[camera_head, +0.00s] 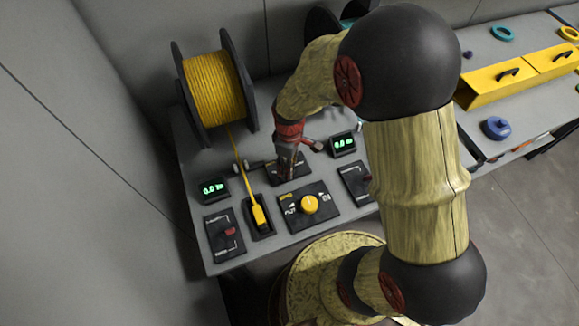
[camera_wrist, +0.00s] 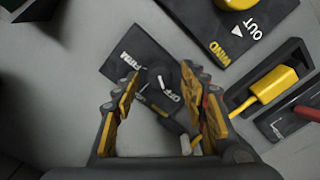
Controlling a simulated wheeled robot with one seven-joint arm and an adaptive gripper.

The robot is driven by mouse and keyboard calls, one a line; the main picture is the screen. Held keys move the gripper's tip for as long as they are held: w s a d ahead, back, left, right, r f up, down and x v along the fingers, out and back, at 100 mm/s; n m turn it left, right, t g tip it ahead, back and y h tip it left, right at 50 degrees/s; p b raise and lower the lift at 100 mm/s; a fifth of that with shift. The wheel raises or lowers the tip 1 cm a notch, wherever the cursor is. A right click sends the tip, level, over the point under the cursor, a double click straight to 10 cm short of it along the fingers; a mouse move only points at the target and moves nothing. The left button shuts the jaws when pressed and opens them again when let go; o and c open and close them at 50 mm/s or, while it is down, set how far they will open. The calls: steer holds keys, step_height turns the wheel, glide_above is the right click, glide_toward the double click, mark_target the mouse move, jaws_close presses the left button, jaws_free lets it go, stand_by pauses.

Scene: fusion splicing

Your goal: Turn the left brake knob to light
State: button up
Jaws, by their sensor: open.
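The brake knob (camera_wrist: 158,74) is dark and round with a white mark, on a black panel (camera_wrist: 118,68) lettered FIRM and OFF in the wrist view. The white mark is close to the word OFF; a third label is partly hidden by my left finger. My gripper (camera_wrist: 160,82) is open, with its yellow-padded fingers on either side of the knob. I cannot tell whether they touch it. In the head view my gripper (camera_head: 285,172) points down over this panel (camera_head: 302,166), and the knob is hidden there.
Two green displays (camera_head: 213,188) (camera_head: 343,144) flank the area. A yellow cable spool (camera_head: 213,88) stands behind at left. Slider panels (camera_head: 224,236) (camera_head: 357,181) lie at both sides.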

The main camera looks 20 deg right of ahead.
steer(key=shift+f, duration=0.4)
steer(key=shift+c, duration=0.3)
jaws_close()
